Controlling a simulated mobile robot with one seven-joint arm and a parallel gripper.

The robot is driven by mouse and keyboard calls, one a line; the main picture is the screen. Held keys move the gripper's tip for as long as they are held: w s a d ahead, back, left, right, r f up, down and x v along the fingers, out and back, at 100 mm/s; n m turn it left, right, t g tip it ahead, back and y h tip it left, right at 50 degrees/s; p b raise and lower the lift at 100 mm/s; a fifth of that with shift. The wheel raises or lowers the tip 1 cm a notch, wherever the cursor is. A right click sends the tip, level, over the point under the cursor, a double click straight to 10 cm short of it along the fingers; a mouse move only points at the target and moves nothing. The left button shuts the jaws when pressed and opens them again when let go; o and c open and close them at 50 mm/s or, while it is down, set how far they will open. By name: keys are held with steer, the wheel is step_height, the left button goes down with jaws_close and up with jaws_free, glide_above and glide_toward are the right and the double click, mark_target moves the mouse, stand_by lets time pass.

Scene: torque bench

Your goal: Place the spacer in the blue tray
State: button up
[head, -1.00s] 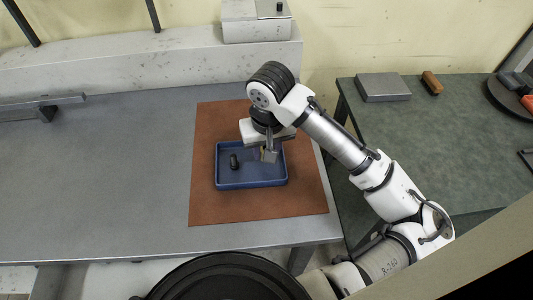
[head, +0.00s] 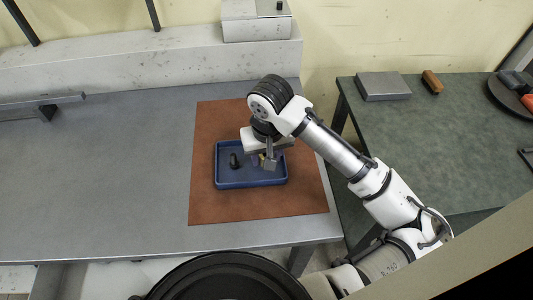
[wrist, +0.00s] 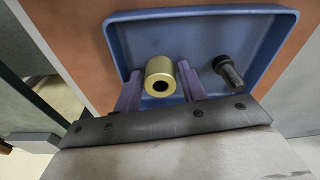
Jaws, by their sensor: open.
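The spacer is a short brass cylinder (wrist: 161,74) with a dark hole in its end. It appears to rest in the blue tray (wrist: 205,14), toward the tray's left side in the wrist view. My gripper (wrist: 160,67) is open, with one purple-grey finger on each side of the spacer. I see a gap at least on the right side; contact on the left is hard to tell. In the head view my gripper (head: 266,160) is down at the right part of the tray (head: 250,184), and only a small yellow bit of the spacer shows.
A black bolt-like piece (head: 234,161) lies in the tray's left part; it also shows in the wrist view (wrist: 228,70). The tray sits on a brown mat (head: 215,210) on the grey bench (head: 110,170). A green table (head: 440,140) stands at the right.

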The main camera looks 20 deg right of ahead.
step_height(320, 180, up, 12)
steer(key=s, duration=0.1)
steer(key=shift+s+r, duration=0.15)
steer(key=shift+s, duration=0.05)
stand_by(0.6)
